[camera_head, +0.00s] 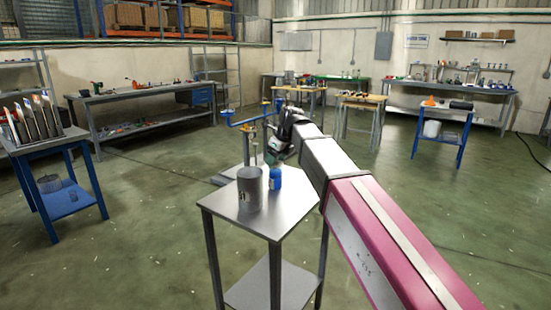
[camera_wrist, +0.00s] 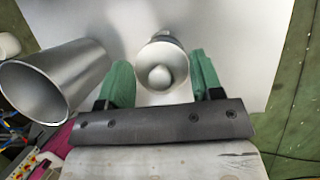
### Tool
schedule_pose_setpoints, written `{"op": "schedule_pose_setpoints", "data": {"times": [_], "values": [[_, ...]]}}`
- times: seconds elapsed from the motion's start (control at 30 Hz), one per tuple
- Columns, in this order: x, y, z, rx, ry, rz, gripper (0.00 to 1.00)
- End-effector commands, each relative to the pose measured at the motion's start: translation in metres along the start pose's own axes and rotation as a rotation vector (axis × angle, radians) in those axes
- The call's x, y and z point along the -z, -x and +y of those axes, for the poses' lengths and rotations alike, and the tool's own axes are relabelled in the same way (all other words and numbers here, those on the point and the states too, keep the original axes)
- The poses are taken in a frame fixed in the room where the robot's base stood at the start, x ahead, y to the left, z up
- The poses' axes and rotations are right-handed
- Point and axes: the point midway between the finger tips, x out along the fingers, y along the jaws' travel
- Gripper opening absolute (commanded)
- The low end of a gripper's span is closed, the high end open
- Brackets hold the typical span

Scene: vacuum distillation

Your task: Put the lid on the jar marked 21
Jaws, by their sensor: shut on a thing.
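A grey metal jar (camera_head: 250,190) with a dark, blurred number on its side stands on the small steel table. In the wrist view the jar (camera_wrist: 60,80) is at the left, its mouth uncovered. My gripper (camera_head: 277,155) is above the table, behind and right of the jar. In the wrist view my gripper (camera_wrist: 160,84) has its green fingers on both sides of a pale round lid (camera_wrist: 160,72) with a knob in its middle. The lid is beside the jar, apart from its mouth. The lid is not clear in the head view.
A small blue container (camera_head: 275,179) stands on the steel table (camera_head: 240,221), right of the jar and close to my gripper. A blue stand (camera_head: 248,121) with arms is behind the table. The front of the tabletop is clear.

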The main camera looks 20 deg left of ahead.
Motion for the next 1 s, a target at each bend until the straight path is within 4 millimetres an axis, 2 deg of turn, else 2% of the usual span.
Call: {"op": "schedule_pose_setpoints", "data": {"times": [0.47, 0.5, 0.57, 0.77, 0.8, 1.0], "values": [[0.0006, -0.0015, 0.0000, 0.000, 0.000, 0.000, 0.38], [0.0006, -0.0015, 0.0000, 0.000, 0.000, 0.000, 0.73], [0.0006, -0.0015, 0.0000, 0.000, 0.000, 0.000, 0.90], [0.0006, -0.0015, 0.0000, 0.000, 0.000, 0.000, 0.90], [0.0007, -0.0015, 0.0000, 0.000, 0.000, 0.000, 1.00], [0.0005, -0.0015, 0.0000, 0.000, 0.000, 0.000, 1.00]]}}
